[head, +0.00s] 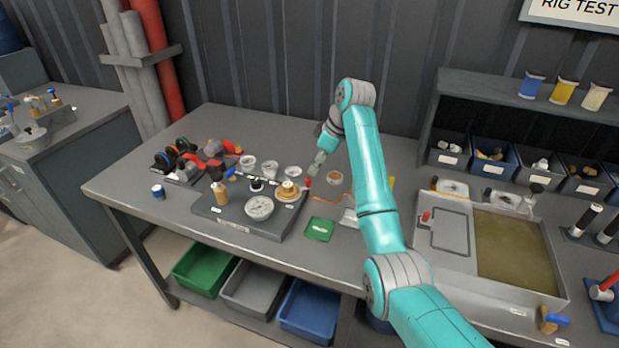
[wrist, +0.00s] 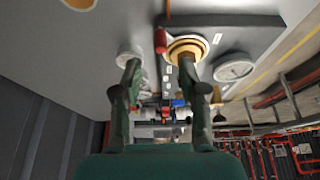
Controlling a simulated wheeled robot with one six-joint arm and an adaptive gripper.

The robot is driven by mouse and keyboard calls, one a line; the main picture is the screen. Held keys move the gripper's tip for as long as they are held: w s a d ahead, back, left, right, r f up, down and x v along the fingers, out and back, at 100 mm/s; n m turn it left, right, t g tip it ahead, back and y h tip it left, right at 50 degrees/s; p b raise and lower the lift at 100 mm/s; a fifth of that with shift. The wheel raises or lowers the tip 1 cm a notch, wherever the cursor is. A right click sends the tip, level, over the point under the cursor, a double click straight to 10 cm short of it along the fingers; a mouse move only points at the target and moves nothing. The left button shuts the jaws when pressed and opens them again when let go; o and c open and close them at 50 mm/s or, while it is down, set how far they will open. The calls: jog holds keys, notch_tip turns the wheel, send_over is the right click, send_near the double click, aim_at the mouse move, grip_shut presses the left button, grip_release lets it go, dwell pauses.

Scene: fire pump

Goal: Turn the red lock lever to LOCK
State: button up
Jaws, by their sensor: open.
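The red lever (head: 308,182) is a small upright-looking red piece at the right end of the fire pump's grey base plate (head: 240,220), next to a round brass fitting (head: 288,190). In the wrist view the red lever (wrist: 160,41) lies just left of the brass fitting (wrist: 188,47), beyond and between my fingertips. My gripper (head: 319,164) hangs above and behind the lever in the head view, apart from it. Its two fingers (wrist: 160,68) are spread and empty. Small white labels near the lever are too small to read.
White cups (head: 270,168) sit behind. Red and black fittings (head: 185,160) crowd the left. The table's front left is mostly clear.

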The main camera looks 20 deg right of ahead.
aim_at(308, 178)
jog(key=x, duration=0.7)
jog(key=shift+s, duration=0.1)
grip_shut()
